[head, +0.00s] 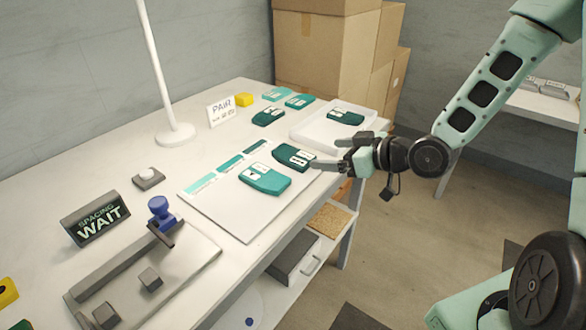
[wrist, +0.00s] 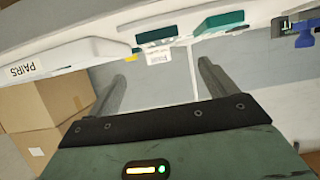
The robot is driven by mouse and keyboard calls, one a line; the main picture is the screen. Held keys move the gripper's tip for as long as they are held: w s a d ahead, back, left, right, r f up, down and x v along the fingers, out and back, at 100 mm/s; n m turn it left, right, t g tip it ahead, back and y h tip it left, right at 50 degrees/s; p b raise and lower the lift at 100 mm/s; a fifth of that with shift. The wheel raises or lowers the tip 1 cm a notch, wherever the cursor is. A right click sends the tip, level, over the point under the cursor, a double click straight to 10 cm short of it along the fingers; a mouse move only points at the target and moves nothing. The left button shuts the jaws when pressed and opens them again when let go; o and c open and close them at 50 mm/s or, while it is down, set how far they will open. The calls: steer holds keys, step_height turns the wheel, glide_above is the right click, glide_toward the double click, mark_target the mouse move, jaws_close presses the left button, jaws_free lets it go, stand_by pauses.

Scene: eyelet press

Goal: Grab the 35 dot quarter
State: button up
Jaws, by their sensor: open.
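Several teal shoe-quarter pieces lie on the table. On the pale mat are a lighter teal piece (head: 265,181) and a darker piece (head: 291,156) behind it, each with white labels. Another dark piece (head: 346,117) lies on the white tray (head: 310,135). Three more lie at the back, one dark (head: 268,117) and two lighter (head: 276,94). The label marks are too small to read, so I cannot tell which is the 35 dot one. My gripper (head: 326,153) is open and empty near the table's right edge, beside the dark mat piece. Its fingers (wrist: 161,70) show apart in the wrist view.
A "PAIR" card (head: 222,110), a yellow block (head: 244,99) and a white pole base (head: 176,135) stand behind the mat. A "SPACING WAIT" sign (head: 96,219) and a blue-knobbed press (head: 160,212) are front left. Cardboard boxes (head: 325,55) stand beyond the table.

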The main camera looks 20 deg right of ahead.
mark_target(295, 155)
steer(key=shift+a+f+b, duration=0.1)
steer(key=shift+f+b, duration=0.25)
steer(key=shift+b, duration=0.1)
steer(key=x, duration=0.3)
steer(key=shift+w+a, duration=0.3)
steer(key=shift+w, duration=0.05)
steer(key=shift+f+x, duration=0.2)
steer(key=shift+x, duration=2.85)
steer(key=shift+d, duration=0.1)
steer(key=c, duration=1.1)
